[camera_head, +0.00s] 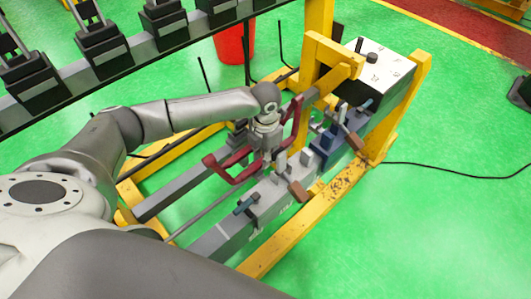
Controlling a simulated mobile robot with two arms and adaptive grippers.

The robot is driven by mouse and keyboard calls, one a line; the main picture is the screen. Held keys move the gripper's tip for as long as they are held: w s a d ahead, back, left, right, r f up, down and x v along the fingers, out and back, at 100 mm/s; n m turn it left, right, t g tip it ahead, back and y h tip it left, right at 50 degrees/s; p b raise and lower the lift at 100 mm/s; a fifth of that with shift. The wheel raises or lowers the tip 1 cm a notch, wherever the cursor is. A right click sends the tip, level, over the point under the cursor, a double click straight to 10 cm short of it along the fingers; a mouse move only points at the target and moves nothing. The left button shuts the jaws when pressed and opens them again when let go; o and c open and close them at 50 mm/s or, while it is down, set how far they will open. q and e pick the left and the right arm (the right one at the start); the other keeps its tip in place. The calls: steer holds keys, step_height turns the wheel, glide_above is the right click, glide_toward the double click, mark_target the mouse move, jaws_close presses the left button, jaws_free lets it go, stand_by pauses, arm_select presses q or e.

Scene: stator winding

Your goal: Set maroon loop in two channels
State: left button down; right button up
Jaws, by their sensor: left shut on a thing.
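The maroon loop (237,173) is a bent, angular frame held at the middle of the camera_head view. My left gripper (268,150) is shut on the maroon loop, with parts of the loop showing to its left and to its upper right. The loop is tilted and appears above the grey stator bar (223,236). The channels are too small to make out, and I cannot tell whether the loop touches the bar. My right gripper is not in view.
A yellow frame (285,247) surrounds the grey bar. A white-topped box (378,66) stands at its far right end. Clamps with brown handles (299,192) stick up along the bar. A red bucket (233,45) stands behind. Green floor at right is mostly clear, crossed by a black cable.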

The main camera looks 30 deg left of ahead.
arm_select(q)
steer(key=shift+f, duration=0.4)
stand_by(0.4)
steer(key=c, duration=1.2)
jaws_free()
steer(key=shift+o, duration=0.2)
steer(key=o, duration=0.4)
steer(key=shift+c, duration=0.2)
steer(key=shift+r+p, duration=0.1)
steer(key=shift+p, duration=0.2)
